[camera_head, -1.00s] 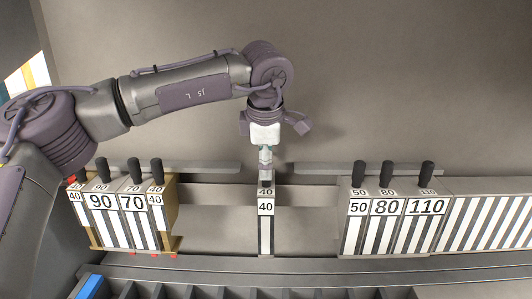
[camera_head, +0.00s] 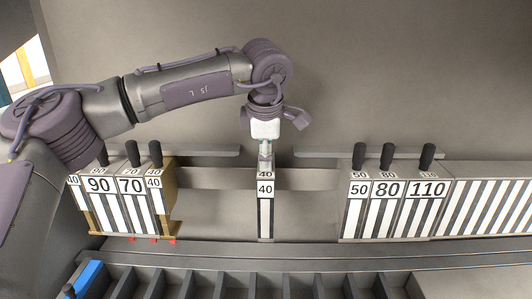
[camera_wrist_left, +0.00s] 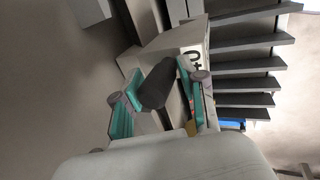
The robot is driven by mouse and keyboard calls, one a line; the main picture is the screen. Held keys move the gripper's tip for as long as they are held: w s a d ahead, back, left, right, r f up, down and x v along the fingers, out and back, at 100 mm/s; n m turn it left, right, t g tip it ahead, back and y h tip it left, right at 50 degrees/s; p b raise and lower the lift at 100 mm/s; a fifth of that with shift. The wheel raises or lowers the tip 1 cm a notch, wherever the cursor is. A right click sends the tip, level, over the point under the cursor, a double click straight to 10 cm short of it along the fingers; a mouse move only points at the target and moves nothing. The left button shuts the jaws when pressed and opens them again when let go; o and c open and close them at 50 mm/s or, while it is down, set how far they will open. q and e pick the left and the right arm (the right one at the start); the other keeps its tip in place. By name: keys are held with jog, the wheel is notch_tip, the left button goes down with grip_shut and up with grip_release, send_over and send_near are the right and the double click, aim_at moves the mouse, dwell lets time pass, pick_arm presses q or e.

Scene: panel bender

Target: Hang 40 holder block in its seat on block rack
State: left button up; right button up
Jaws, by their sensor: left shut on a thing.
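The 40 holder block (camera_head: 265,215) stands upright and narrow, with white and dark stripes, in the gap between two groups of blocks along the machine. My left gripper (camera_head: 265,150) is above it, pointing down. In the left wrist view, the teal-padded fingers (camera_wrist_left: 162,103) are shut on the block's black handle (camera_wrist_left: 157,84), and part of its 40 label (camera_wrist_left: 190,57) shows. The block rack (camera_head: 270,284), a row of dark slots, runs along the bottom of the head view, in front of the block. The rack slots also show in the left wrist view (camera_wrist_left: 243,64). My right gripper is out of view.
Blocks 90 (camera_head: 98,186), 70 (camera_head: 131,186) and a second 40 (camera_head: 154,184) stand left of the gap. Blocks 50 (camera_head: 359,190), 80 (camera_head: 385,190) and 110 (camera_head: 427,190) stand right of it. A blue piece (camera_head: 90,276) lies at the rack's left end.

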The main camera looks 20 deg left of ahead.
pick_arm(q)
jog(key=shift+r, duration=0.45)
jog(key=shift+r+p, duration=1.35)
jog(key=shift+r, duration=0.4)
jog(key=shift+s+d+f+b, duration=0.15)
jog(key=shift+s+b, duration=0.1)
jog(key=shift+b, duration=0.2)
grip_shut()
jog(key=shift+s+d+f+b, duration=0.1)
jog(key=shift+s+d+b, duration=0.1)
jog(key=shift+s+b, duration=0.65)
jog(key=s+d+b, duration=0.1)
jog(key=s+b, duration=0.2)
jog(key=s, duration=0.2)
jog(key=shift+s+d, duration=0.3)
jog(key=shift+s, duration=0.1)
